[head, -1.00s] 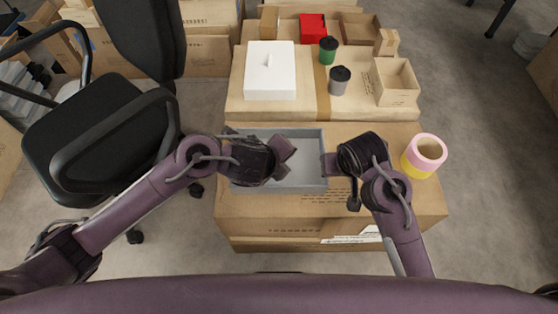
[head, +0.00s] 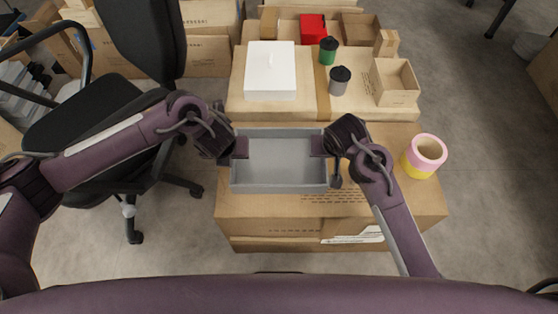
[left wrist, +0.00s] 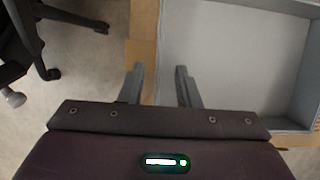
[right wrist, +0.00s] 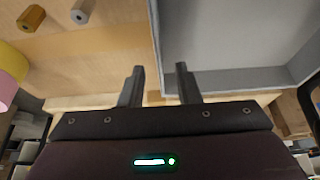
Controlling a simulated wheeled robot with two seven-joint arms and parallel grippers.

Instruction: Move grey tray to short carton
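The grey tray (head: 280,187), shallow, empty and rectangular, sits flat on the front carton (head: 290,210). In the head view my left gripper (head: 240,148) is at its left wall and my right gripper (head: 319,145) at its right wall. In the left wrist view the tray (left wrist: 235,60) has its wall between the spread fingers. In the right wrist view the tray (right wrist: 225,45) also has its wall between the spread fingers. Both grippers look open. I cannot tell which carton is the short one.
Behind stands another carton (head: 245,112) with a white box (head: 270,72), a grey canister (head: 339,82), a green canister (head: 328,52) and an open wooden box (head: 396,88). A pink and yellow tape roll stack (head: 423,158) stands right of my right gripper. An office chair (head: 110,135) is at left.

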